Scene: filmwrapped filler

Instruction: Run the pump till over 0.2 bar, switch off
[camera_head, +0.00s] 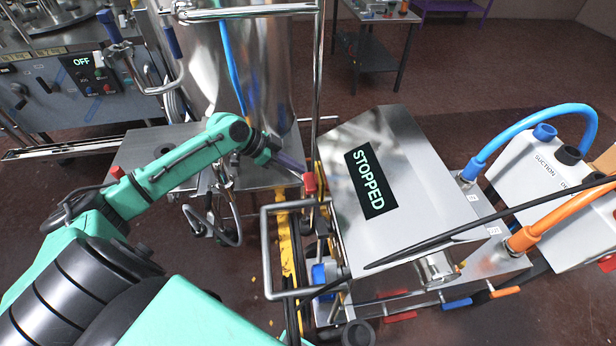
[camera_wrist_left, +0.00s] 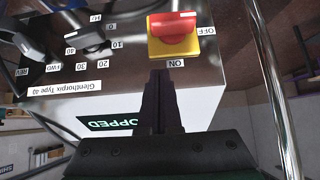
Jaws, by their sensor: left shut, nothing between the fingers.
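The pump unit is a metal box (camera_head: 400,150) on a trolley, its display (camera_head: 370,182) reading STOPPED. In the left wrist view its side panel (camera_wrist_left: 125,90) carries a red rotary switch (camera_wrist_left: 174,27) on a yellow plate (camera_wrist_left: 190,45), with ON and OFF labels. The switch handle lies across the plate. My left gripper (camera_head: 290,165) is shut and empty, close to the red switch (camera_head: 310,182). In the wrist view its fingertips (camera_wrist_left: 162,75) point at the plate's lower edge; contact cannot be told. No pressure reading is legible. My right gripper is out of view.
A dark knob (camera_wrist_left: 85,35) with number labels sits beside the switch, with FWD and REV markings further left. A trolley handle (camera_head: 285,207) stands near my arm. Blue (camera_head: 535,115) and orange (camera_head: 560,212) hoses run right. A steel tank (camera_head: 245,70) stands behind.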

